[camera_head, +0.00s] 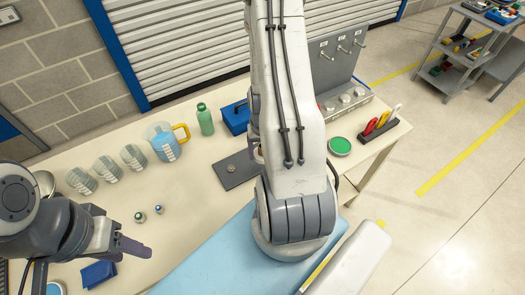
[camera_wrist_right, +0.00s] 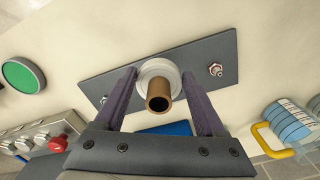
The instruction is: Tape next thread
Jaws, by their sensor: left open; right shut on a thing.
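In the right wrist view, my right gripper (camera_wrist_right: 161,98) is shut on a white tape roll (camera_wrist_right: 152,68) with a brown tube-like core (camera_wrist_right: 158,96) facing the camera. The roll is over the middle of a dark grey plate (camera_wrist_right: 190,62). A small metal threaded fitting (camera_wrist_right: 215,69) stands on the plate at the right, and part of another (camera_wrist_right: 103,100) shows at the left. Whatever lies behind the roll is hidden. My left gripper (camera_head: 133,247) is open at lower left, away from the plate.
A blue jug (camera_head: 166,149) with a yellow handle, a green bottle (camera_head: 205,119) and a blue box (camera_head: 236,117) stand near the plate. A green disc (camera_head: 340,146) and gauge panel (camera_head: 340,70) are right.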

